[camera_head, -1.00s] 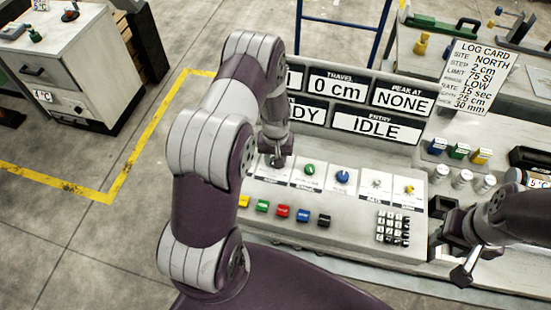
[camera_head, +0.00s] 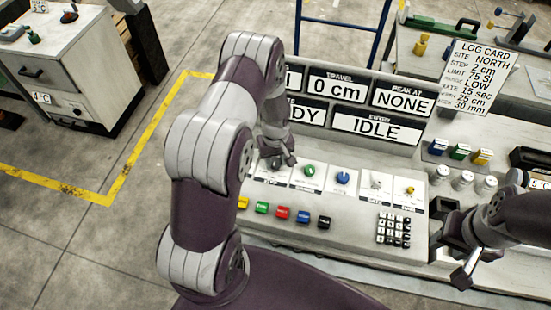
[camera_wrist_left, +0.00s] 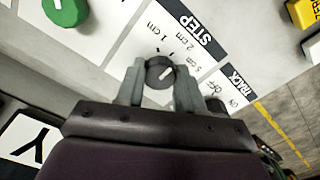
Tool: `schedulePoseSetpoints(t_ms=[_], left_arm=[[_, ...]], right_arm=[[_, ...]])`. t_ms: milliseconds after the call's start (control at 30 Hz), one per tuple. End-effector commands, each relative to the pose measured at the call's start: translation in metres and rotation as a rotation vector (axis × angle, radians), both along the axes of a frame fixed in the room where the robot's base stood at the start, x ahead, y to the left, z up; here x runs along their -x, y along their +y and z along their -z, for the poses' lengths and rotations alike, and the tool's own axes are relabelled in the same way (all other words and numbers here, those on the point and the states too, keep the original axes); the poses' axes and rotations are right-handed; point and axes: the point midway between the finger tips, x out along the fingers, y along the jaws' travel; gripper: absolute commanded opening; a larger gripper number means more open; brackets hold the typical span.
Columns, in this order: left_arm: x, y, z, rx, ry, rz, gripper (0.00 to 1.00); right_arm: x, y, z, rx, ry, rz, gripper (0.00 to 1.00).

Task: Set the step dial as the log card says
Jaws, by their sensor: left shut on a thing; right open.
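The step dial (camera_wrist_left: 160,72) is a small dark grey knob on a white plate marked STEP, with 1 cm, 2 cm and 5 cm printed around it. Its pale pointer line slants up and right in the left wrist view, toward the 2 cm and 5 cm side; I cannot tell the exact mark. My left gripper (camera_wrist_left: 159,84) is shut on the dial, a finger on each side; it also shows in the head view (camera_head: 278,161), hiding the dial. The log card (camera_head: 472,78) reads STEP 2 cm. My right gripper (camera_head: 456,252) is open at the console's right.
A green knob (camera_head: 309,171) and a blue knob (camera_head: 343,177) stand right of the step dial. Coloured buttons (camera_head: 282,212) line the front, with a keypad (camera_head: 393,228) beside them. Displays (camera_head: 377,127) at the back read IDLE, NONE and 0 cm.

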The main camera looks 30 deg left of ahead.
Motion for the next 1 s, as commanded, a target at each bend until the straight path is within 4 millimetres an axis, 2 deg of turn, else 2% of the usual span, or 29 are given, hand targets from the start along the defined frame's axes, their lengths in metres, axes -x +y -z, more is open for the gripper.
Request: schedulePoseSetpoints(t_ms=[133,167,233,500,633,767,1000], left_arm=[[-0.004,0.001,-0.003,-0.003,-0.012,0.000,0.07],[-0.004,0.001,-0.003,-0.003,-0.013,0.001,0.40],[-0.004,0.001,-0.003,-0.003,-0.011,0.001,0.63],[-0.002,0.001,-0.002,-0.001,-0.006,0.001,0.63],[-0.002,0.001,-0.010,-0.001,-0.007,0.001,0.63],[-0.003,0.001,-0.035,-0.003,-0.010,0.001,0.63],[-0.003,0.001,-0.099,-0.003,-0.011,0.001,0.63]], right_arm=[[0.000,0.000,-0.001,0.000,0.000,0.000,0.43],[0.000,0.000,-0.001,0.000,0.000,0.000,0.43],[0.000,0.000,-0.001,0.000,0.000,0.000,0.43],[0.000,0.000,0.000,0.000,0.000,0.000,0.43],[0.000,0.000,0.002,0.000,0.000,0.000,0.43],[0.000,0.000,0.009,0.000,0.000,0.000,0.43],[0.000,0.000,0.020,0.000,0.000,0.000,0.43]])
